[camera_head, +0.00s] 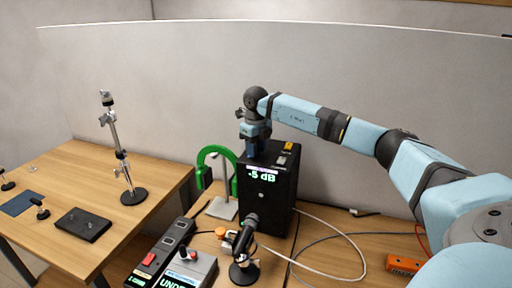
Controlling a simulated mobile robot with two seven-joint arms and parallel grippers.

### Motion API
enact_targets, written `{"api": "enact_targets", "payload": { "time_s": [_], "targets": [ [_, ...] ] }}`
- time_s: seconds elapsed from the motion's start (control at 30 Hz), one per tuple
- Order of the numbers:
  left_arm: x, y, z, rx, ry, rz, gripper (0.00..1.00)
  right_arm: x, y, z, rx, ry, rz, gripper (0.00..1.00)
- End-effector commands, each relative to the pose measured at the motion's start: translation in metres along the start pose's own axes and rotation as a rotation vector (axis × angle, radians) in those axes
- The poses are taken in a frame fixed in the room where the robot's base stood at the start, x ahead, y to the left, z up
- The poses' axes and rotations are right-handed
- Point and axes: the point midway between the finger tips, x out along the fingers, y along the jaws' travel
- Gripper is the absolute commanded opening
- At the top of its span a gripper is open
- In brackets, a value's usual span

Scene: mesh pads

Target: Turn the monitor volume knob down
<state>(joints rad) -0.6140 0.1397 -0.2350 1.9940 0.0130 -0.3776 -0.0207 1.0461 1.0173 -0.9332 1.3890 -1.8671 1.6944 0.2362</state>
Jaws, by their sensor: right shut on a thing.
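The monitor (268,197) is a black box standing on the right-hand desk, with a lit "-5 dB" readout (261,175) on its front. My right arm reaches in from the right, and its gripper (252,151) points down at the left part of the monitor's top. The right gripper is shut on the volume knob, which its fingers hide. My left gripper is not in view.
Green headphones (204,168) hang on a stand left of the monitor. A microphone (245,246), a grey box (190,270) and a power strip (160,255) stand in front. Cables run to the right. The left table (75,170) carries a metal stand (122,160).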

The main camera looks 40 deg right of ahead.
Motion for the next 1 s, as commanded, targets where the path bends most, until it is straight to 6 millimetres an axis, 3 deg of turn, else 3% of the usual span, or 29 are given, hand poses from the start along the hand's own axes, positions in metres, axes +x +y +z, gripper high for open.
{"api": "enact_targets", "payload": {
  "time_s": [1.0],
  "targets": [
    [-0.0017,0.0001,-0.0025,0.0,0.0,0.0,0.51,-0.0019,-0.002,0.0016,-0.962,-0.005,-0.002,0.1]
  ]
}}
